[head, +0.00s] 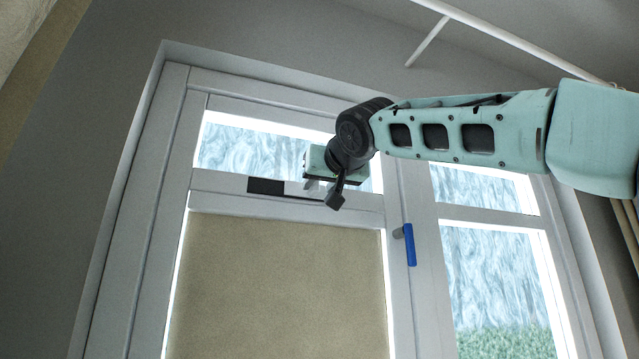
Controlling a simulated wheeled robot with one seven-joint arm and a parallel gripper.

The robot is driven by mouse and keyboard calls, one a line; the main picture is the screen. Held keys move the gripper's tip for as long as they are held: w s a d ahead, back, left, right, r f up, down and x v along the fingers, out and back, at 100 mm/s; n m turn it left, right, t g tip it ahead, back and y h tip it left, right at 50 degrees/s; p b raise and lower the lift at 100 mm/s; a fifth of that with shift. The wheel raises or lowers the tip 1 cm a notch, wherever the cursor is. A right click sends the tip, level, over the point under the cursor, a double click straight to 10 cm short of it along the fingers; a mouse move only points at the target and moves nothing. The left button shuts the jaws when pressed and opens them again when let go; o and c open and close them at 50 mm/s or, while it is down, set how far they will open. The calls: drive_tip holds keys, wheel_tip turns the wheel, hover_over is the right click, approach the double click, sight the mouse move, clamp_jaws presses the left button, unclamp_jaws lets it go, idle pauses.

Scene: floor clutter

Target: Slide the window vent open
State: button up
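The window vent (266,186) is a narrow strip on the crossbar of the white window frame, below the upper left pane. Its left part shows dark and its right part is light grey. My gripper (322,192) is at the right part of the vent, reached from the right by my teal arm. One dark finger hangs in front of the strip. My wrist and the finger hide the vent's right end. I cannot tell whether the fingers touch the vent or hold anything.
A blue window handle (410,245) sticks out from the frame to the right of and below my gripper. A beige blind (283,285) covers the lower left pane. A white rail (500,35) runs along the upper right. The wall (75,185) left of the window is bare.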

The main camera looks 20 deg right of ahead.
drive_tip(key=shift+a, duration=0.1)
drive_tip(key=shift+s, duration=0.25)
drive_tip(key=s+b, duration=0.7)
drive_tip(key=s, duration=1)
drive_tip(key=shift+b, duration=0.35)
